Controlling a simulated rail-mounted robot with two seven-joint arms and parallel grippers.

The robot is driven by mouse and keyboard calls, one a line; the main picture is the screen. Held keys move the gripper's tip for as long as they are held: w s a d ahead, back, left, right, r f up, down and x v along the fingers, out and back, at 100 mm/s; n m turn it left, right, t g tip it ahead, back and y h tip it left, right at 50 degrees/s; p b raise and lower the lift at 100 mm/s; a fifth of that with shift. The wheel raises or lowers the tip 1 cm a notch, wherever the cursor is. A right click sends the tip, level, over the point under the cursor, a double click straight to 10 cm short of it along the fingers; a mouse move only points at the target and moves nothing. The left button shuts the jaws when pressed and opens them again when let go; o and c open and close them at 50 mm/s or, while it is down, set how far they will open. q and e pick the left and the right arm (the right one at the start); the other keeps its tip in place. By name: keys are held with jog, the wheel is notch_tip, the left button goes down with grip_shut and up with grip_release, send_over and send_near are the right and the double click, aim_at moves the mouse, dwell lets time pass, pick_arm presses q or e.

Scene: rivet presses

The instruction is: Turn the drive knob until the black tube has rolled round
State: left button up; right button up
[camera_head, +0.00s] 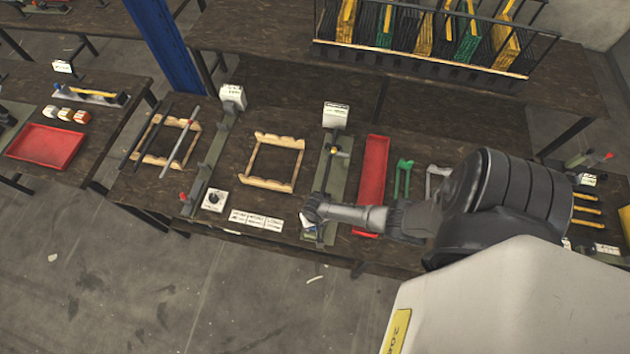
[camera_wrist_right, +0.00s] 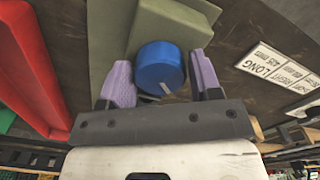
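A blue drive knob (camera_wrist_right: 158,68) with a pale mark stands at the end of a green fixture (camera_wrist_right: 172,25). My right gripper (camera_wrist_right: 160,78) has its two purple fingers on either side of the knob, with a narrow gap at the right finger. In the head view my right gripper (camera_head: 312,214) is at the front end of this green fixture (camera_head: 335,185) and mostly hides the knob. A thin dark tube (camera_head: 326,172) seems to lie along the fixture; its marking is too small to tell. My left gripper is out of view.
A red tray (camera_head: 372,185) lies just right of the fixture, with green brackets (camera_head: 403,176) beyond. A wooden frame (camera_head: 273,163) and white labels (camera_head: 256,220) lie to the left. Further left are a second fixture (camera_head: 211,160), a black dial (camera_head: 214,200) and a rack with tubes (camera_head: 180,142).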

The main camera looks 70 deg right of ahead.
jog(key=shift+o, duration=1.4)
jog(key=shift+r, duration=0.1)
jog(key=shift+r, duration=0.6)
notch_tip(320, 180, up, 12)
jog(key=p, duration=0.2)
jog(key=shift+r, duration=0.25)
jog(key=shift+w, duration=0.1)
